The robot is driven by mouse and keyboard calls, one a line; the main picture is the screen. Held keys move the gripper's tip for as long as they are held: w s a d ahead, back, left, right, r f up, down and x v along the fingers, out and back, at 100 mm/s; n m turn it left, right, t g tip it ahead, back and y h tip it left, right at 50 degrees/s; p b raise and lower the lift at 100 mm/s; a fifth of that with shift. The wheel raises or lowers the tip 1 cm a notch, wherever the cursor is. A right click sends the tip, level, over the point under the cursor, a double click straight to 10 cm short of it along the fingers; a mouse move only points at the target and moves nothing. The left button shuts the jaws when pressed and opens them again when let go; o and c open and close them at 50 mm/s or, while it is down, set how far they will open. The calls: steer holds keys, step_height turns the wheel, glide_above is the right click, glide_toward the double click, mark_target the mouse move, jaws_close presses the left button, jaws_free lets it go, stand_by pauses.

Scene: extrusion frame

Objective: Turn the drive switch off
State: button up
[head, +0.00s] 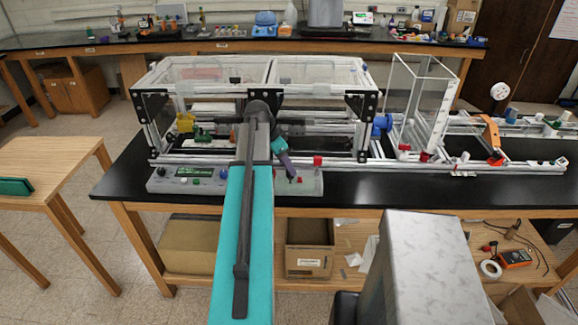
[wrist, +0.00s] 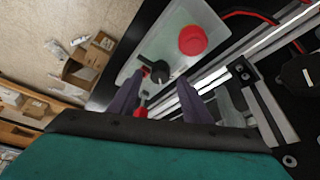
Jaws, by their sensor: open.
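My gripper (wrist: 162,82) is open, with its two dark purple fingers pointing at a pale grey control panel (wrist: 183,22). A black rotary knob (wrist: 158,70), which looks like the drive switch, sits on that panel between the fingertips in the wrist view. I cannot tell whether the fingers touch it. A red part shows at the knob's left side, and no label is readable. In the head view my gripper (head: 286,165) hangs over the panel (head: 312,184) at the bench's front edge and hides part of it.
A large red button (wrist: 193,40) stands close to the knob; it also shows in the head view (head: 317,161). Another panel with a display (head: 190,178) lies left of my arm. The extrusion frame (head: 340,160) rises just behind. Black bench top (head: 430,190) is clear to the right.

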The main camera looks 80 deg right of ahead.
steer(key=shift+p+x, duration=0.35)
steer(key=shift+x, duration=0.9)
steer(key=c, duration=1)
steer(key=shift+d, duration=0.1)
steer(key=shift+c, duration=0.2)
